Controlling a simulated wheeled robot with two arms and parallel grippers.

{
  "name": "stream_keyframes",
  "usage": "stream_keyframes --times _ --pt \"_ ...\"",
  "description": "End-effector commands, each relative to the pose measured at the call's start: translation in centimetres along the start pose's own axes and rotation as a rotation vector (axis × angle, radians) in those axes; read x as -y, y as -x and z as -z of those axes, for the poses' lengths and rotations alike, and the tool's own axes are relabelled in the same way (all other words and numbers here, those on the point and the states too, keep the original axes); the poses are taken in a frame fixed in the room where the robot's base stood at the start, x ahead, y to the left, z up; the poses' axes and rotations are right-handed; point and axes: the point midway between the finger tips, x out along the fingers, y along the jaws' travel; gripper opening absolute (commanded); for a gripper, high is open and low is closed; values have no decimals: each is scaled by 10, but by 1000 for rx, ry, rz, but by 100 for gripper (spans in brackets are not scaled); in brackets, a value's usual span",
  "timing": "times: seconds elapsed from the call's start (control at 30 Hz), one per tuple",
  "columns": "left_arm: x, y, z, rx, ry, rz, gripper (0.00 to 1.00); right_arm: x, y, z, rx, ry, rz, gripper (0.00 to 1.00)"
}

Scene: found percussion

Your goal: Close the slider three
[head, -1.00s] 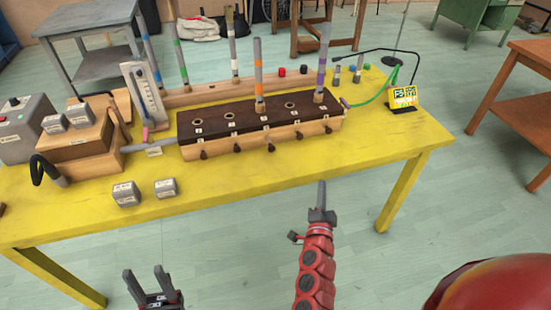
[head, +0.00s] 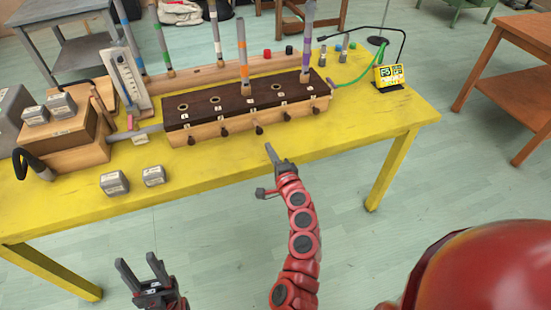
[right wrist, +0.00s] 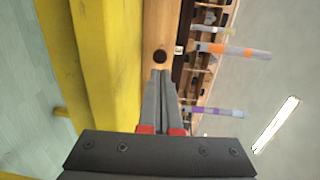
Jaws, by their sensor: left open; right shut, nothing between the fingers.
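The wooden wind chest (head: 240,121) with a dark top stands on the yellow table. A row of dark slider knobs runs along its front. The middle one, which I take as slider three (head: 258,128), sits below the orange-banded pipe (head: 242,60). I cannot tell how far it sticks out. My right gripper (head: 270,148) is shut and empty, just in front of and below that knob, apart from it. In the right wrist view a dark round knob (right wrist: 160,56) lies just beyond the fingertips (right wrist: 160,73). My left gripper (head: 140,262) is open and empty, low in front of the table.
A purple-banded pipe (head: 308,42) stands at the chest's right end. Two grey blocks (head: 115,182) and (head: 153,175) lie on the table left of the chest. A yellow display (head: 390,76) stands at the right.

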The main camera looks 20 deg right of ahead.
Motion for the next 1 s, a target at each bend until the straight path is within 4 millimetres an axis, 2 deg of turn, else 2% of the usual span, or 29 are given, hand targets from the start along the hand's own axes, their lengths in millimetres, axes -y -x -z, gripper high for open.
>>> stream_keyframes --times 0.03,0.2,0.4,1.0 --pt "0 -2 0 0 0 0 50 3 -10 0 3 2 3 0" --pt "0 -4 1 0 0 0 50 3 -36 0 1 2 3 0" --pt "0 -4 1 0 0 0 50 1 -55 0 0 3 2 0" --pt "0 -1 0 0 0 0 50 0 -66 1 -2 0 3 0"
